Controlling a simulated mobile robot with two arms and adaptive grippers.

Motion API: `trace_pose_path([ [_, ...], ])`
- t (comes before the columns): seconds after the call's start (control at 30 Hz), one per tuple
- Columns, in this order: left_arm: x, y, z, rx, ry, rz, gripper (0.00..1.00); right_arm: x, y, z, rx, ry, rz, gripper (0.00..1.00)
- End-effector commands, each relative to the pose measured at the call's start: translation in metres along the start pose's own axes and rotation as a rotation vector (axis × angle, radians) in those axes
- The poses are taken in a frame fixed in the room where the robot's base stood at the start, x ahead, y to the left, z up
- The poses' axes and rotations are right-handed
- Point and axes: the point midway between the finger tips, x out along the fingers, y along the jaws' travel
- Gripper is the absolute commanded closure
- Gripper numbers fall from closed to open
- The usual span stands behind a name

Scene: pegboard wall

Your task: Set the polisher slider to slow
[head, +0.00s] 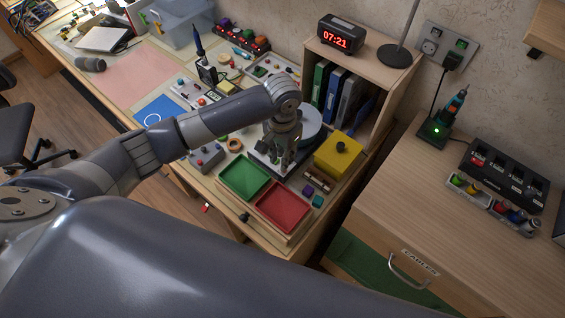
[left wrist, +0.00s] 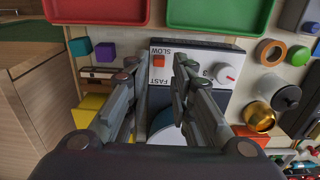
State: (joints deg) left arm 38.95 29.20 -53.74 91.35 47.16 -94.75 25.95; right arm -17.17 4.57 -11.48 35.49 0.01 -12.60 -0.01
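The polisher (head: 262,165) is a pale machine with a round disc (head: 308,122) on the bench. In the left wrist view its white panel (left wrist: 205,60) carries the words SLOW and FAST and a round dial (left wrist: 227,74) with a red mark. The orange-red slider (left wrist: 158,62) sits near both words; its exact setting I cannot tell. My left gripper (head: 283,168) is over the panel, pointing down. In the left wrist view its open fingers (left wrist: 156,64) stand either side of the slider, with a gap; contact is not clear. My right gripper is not in view.
A green tray (head: 244,177) and a red tray (head: 284,206) lie just in front of the polisher. A yellow box (head: 338,155) with a dark knob stands to the right. A shelf with binders (head: 320,84) rises behind. A brass pot (left wrist: 259,115) is near the right finger.

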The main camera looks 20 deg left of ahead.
Motion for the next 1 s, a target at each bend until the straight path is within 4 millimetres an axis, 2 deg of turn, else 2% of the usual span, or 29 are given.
trace_pose_path([
  [0.1, -0.027, 0.0, -0.001, 0.002, 0.004, 0.001, 0.78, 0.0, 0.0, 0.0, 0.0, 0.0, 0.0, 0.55],
  [0.33, -0.059, 0.0, 0.001, 0.0, 0.0, 0.0, 0.78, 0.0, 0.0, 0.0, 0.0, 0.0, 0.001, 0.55],
  [0.5, -0.066, 0.0, 0.002, 0.0, -0.002, 0.0, 0.78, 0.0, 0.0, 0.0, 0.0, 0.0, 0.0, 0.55],
  [1.0, -0.065, 0.0, 0.002, 0.0, -0.002, 0.0, 0.78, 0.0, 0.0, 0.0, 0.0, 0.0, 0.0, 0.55],
])
